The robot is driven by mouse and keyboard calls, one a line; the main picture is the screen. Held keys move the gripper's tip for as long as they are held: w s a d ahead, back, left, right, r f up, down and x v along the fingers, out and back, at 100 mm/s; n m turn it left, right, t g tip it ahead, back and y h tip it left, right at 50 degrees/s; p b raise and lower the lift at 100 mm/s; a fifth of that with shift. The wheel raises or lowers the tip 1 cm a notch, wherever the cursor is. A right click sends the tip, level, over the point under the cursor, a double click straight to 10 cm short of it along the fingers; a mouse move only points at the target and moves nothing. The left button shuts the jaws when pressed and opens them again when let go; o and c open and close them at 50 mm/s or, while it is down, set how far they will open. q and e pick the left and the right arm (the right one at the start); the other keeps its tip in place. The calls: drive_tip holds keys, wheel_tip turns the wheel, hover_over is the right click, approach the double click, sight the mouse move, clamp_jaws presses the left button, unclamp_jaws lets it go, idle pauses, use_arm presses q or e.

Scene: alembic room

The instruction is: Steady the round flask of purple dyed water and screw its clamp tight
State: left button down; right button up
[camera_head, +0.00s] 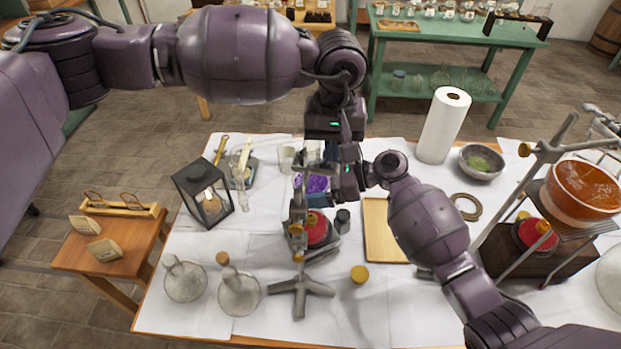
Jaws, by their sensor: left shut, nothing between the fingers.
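The round flask of purple dyed water (317,184) is near the middle of the table, partly hidden behind my grippers and the stand's metalwork. A metal stand with a three-legged base (300,289) rises in front of it, with brass-coloured fittings (297,229) on its rod. I cannot make out the clamp's jaws or its screw clearly. My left gripper (345,155) points down just above and right of the flask; it is shut and empty. My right gripper (334,178) reaches in from the right beside the flask; its fingertips are mostly hidden, so I cannot tell whether they touch the glass.
A red-topped burner (316,228) sits below the flask. A black lantern (204,192) and two clear flasks (239,293) are at left. A wooden tray (384,230), paper towel roll (443,125) and stand with an orange bowl (583,188) are at right.

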use_arm(q)
drive_tip(key=shift+w+a, duration=0.1)
idle(0.6)
drive_tip(key=shift+s+a+r, duration=0.1)
drive_tip(key=shift+s+a, duration=0.05)
drive_tip(key=shift+s, duration=0.2)
drive_tip(key=shift+r, duration=2.95)
